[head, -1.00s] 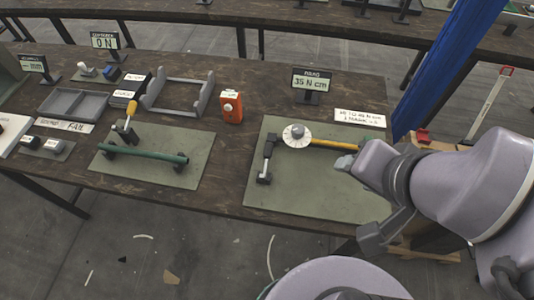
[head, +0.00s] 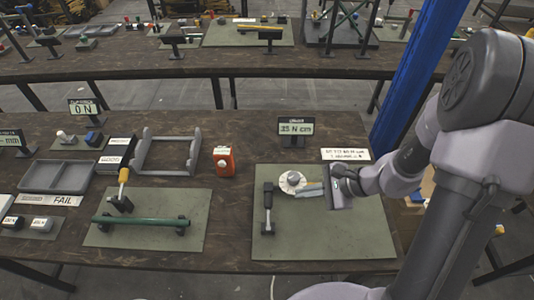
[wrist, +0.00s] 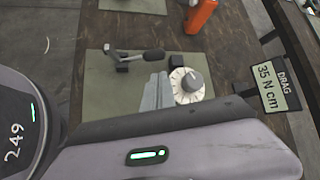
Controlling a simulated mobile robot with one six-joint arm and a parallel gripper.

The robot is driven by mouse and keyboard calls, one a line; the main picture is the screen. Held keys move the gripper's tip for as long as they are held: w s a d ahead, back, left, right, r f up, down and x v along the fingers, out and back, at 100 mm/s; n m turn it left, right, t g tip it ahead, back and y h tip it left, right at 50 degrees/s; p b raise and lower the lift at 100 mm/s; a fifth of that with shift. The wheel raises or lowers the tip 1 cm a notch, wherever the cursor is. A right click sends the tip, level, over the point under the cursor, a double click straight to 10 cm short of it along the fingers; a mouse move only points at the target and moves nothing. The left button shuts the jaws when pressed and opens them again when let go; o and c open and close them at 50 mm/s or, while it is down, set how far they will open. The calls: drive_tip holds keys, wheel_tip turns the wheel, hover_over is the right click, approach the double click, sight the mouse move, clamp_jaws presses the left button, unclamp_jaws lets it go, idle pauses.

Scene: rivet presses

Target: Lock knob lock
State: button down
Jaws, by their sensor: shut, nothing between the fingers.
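The knob shows as a white dial with a grey centre (head: 291,181) on the right-hand green mat; it also shows in the wrist view (wrist: 188,86). Left of it stands a lever with a dark handle on a grey bracket (head: 268,205); in the wrist view its dark handle (wrist: 153,55) points toward the dial. A small dark block (wrist: 177,62) sits beside the dial. My gripper (head: 312,190) is shut and empty, its grey fingers just right of the dial. In the wrist view its fingertips (wrist: 158,84) lie close beside the dial; I cannot tell whether they touch.
A display reading 35 N cm (head: 292,127) and a white label (head: 346,155) stand behind the mat (head: 340,235). An orange box (head: 223,162) is to the left. Farther left are a green bar (head: 140,221) on another mat and a grey tray (head: 57,175).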

sight(268, 212)
drive_tip(key=shift+w+d+f+m, duration=0.15)
drive_tip(key=shift+f+m, duration=0.25)
drive_tip(key=shift+f, duration=0.3)
drive_tip(key=b+x, duration=0.3)
drive_tip(key=x, duration=0.7)
drive_tip(key=shift+w+r, duration=0.1)
drive_tip(key=shift+r, duration=0.05)
drive_tip(key=shift+w+t+b, duration=0.1)
drive_tip(key=shift+t+b, duration=0.3)
drive_tip(key=shift+b, duration=0.25)
